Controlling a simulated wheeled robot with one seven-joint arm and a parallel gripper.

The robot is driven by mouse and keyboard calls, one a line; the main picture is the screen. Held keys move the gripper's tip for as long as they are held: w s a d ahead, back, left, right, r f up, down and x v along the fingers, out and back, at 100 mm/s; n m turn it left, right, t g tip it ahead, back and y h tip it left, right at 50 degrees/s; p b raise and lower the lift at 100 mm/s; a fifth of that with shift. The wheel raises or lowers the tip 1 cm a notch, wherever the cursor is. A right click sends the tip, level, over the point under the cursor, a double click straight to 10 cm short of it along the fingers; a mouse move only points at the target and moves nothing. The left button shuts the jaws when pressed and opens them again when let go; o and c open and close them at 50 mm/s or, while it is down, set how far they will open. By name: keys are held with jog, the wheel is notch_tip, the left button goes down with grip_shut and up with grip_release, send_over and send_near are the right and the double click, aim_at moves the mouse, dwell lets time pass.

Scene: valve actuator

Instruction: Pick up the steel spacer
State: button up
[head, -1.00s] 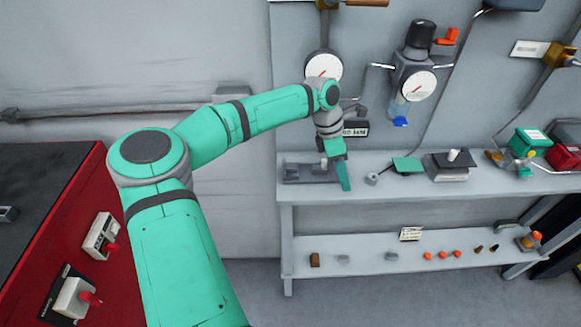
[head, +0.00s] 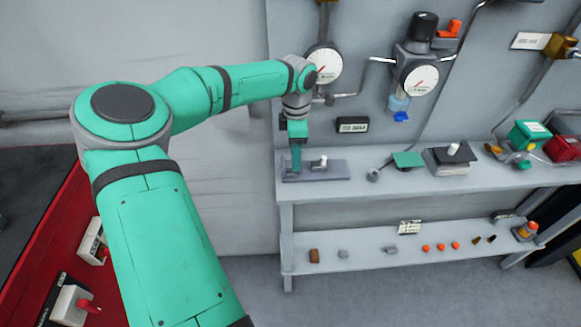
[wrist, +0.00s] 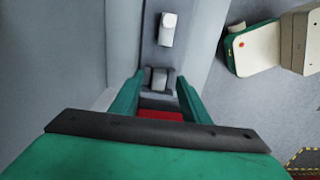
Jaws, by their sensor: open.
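My gripper (head: 296,166) is over the left end of a grey fixture plate (head: 335,171) on the upper bench. In the wrist view its two green fingers (wrist: 160,84) are apart. A small grey metal block (wrist: 160,77) shows between and just beyond the fingertips; it may be the steel spacer, but I cannot tell for sure. It is hidden behind the gripper in the head view.
The lower shelf holds grey pieces (head: 391,250), a brown block (head: 314,256) and several orange caps (head: 441,247). A green plate (head: 407,159) and a dark block (head: 452,160) stand right on the bench. Gauges (head: 420,76) hang on the wall behind.

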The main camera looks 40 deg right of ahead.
jog(key=shift+f, duration=1.2)
jog(key=shift+c, duration=0.3)
grip_shut()
notch_tip(320, 180, up, 7)
jog(key=shift+r, duration=0.2)
jog(key=s+d, duration=0.2)
jog(key=s, duration=1.5)
jog(key=shift+s+d+f, duration=0.2)
jog(key=shift+s, duration=0.15)
